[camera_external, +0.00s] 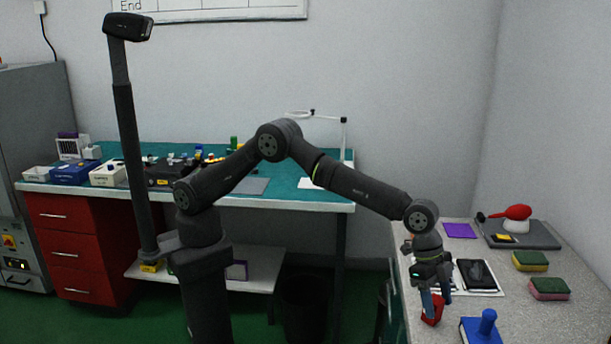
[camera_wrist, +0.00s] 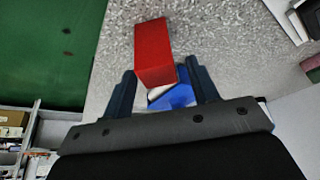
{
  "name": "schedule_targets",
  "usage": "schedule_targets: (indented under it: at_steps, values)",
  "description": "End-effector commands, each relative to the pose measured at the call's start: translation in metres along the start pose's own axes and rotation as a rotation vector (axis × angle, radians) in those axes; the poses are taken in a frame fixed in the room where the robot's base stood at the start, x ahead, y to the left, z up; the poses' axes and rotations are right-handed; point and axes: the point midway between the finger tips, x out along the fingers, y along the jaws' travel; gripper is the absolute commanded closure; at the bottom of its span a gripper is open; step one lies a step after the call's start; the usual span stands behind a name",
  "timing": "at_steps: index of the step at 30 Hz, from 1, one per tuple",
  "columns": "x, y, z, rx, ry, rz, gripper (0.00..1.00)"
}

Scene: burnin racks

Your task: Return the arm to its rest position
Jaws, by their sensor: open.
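My gripper (camera_external: 436,296) is at the end of my arm, pointing down over the speckled grey side table (camera_external: 405,318) at the right. In the wrist view its two blue fingers (camera_wrist: 163,88) are apart, so it is open. A red block (camera_external: 432,312) is right at the fingertips in the external view. In the wrist view the red block (camera_wrist: 154,50) appears ahead of and partly between the fingers; I cannot tell whether they touch it. My arm reaches out to the right, bent at the elbow.
A blue object with a knob (camera_external: 482,331) stands close beside the gripper. Two sponges (camera_external: 530,261), a black device (camera_external: 477,274), a purple sheet (camera_external: 459,230) and a red-topped item (camera_external: 515,213) share the side table. A green-topped bench (camera_external: 282,183) stands behind my arm.

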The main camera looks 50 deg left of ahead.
Motion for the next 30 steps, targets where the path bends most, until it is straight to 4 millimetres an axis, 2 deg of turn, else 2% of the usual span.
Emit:
schedule_targets:
  at_steps: [6,16,20,25,27,30]
  values:
    - [-0.008,0.0,-0.003,0.0,-0.002,0.0,0.46]
    - [-0.007,0.0,-0.002,0.0,-0.003,0.001,0.46]
    - [0.002,0.0,0.002,0.0,-0.005,0.002,0.46]
    - [0.027,0.0,0.013,0.001,-0.003,0.001,0.46]
    - [0.004,0.0,0.008,0.002,0.003,-0.001,0.46]
    - [-0.015,0.0,0.009,0.001,0.001,-0.001,0.46]
